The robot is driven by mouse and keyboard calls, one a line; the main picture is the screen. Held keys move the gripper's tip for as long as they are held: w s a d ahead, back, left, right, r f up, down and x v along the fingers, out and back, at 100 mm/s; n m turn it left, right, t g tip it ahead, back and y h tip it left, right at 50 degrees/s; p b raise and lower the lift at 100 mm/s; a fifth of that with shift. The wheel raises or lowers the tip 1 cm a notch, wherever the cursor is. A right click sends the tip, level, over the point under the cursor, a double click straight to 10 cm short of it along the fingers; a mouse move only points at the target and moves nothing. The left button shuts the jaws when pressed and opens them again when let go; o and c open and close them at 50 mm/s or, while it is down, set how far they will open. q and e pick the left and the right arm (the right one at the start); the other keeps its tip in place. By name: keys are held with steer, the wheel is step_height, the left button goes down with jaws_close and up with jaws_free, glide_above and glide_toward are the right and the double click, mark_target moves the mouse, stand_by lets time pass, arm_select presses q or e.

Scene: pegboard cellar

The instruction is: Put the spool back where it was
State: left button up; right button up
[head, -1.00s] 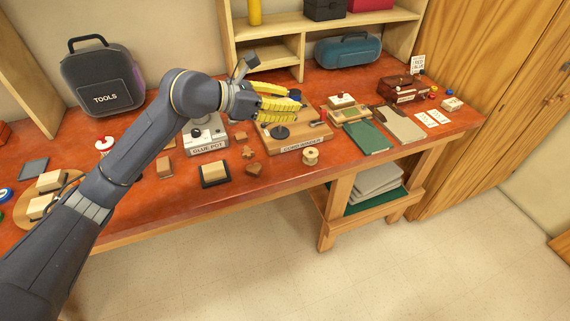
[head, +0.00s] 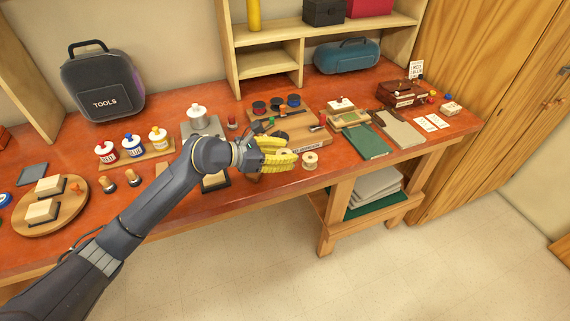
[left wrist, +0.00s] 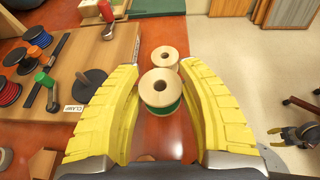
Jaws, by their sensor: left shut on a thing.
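My left gripper (head: 280,155) has its yellow fingers low over the front of the table. In the left wrist view the fingers (left wrist: 160,105) are on both sides of a wooden spool (left wrist: 159,86) with green thread, and are shut on it. In the head view the fingers hide this spool. A second pale spool (head: 310,160) stands on the table just beyond the fingertips; it also shows in the left wrist view (left wrist: 164,58), right behind the held one. I do not make out my right gripper.
The wooden winder board (head: 306,139) lies behind the gripper, with a black disc (left wrist: 90,82), a green-handled part (left wrist: 45,79) and several coloured reels. A dark green folder (head: 368,142) lies to the right. The table's front edge is close, with floor beyond.

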mark_target(284, 172)
arm_select(q)
steer(key=shift+f, duration=2.15)
steer(key=shift+f, duration=0.15)
steer(key=o, duration=0.9)
steer(key=shift+s+a+r, duration=0.1)
steer(key=shift+a+r, duration=0.1)
steer(key=shift+r, duration=0.05)
steer(key=v, duration=1.1)
steer(key=shift+s+a+r, duration=0.1)
steer(key=shift+s+a, duration=0.05)
steer(key=shift+a, duration=0.1)
